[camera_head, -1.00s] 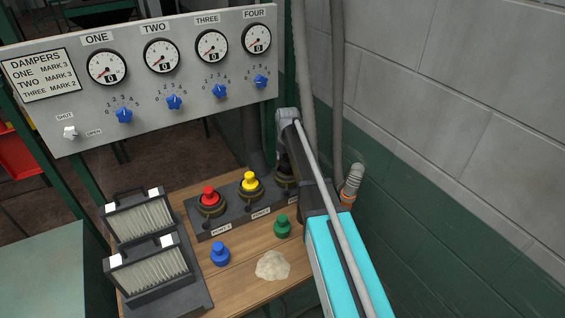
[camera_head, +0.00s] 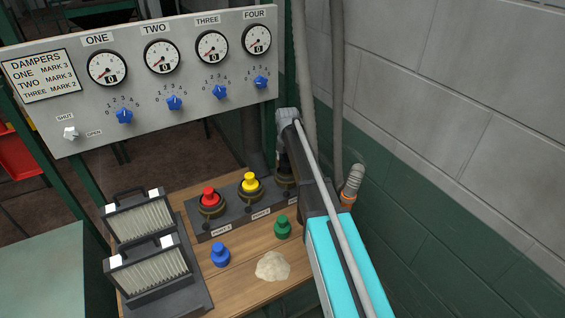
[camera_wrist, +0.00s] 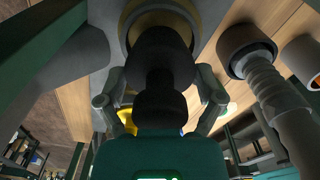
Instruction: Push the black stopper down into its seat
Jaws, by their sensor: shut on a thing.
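The black stopper (camera_wrist: 160,62) is a dark, stepped knob in the wrist view. My gripper (camera_wrist: 160,88) has a finger on each side of it and is shut on it. A brass ring of the third seat (camera_wrist: 128,22) shows just beyond the stopper, and the stopper overlaps it. I cannot tell how deep the stopper sits. In the head view my arm covers most of this place; only part of the third seat (camera_head: 283,183) shows, at the right end of the dark block.
A red stopper (camera_head: 209,196) and a yellow stopper (camera_head: 250,182) sit in the block's other seats. A blue stopper (camera_head: 220,254), a green stopper (camera_head: 282,227) and a pale powder heap (camera_head: 272,266) are on the wooden bench. Filters (camera_head: 148,265) stand left; a hose end (camera_head: 353,183) is right.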

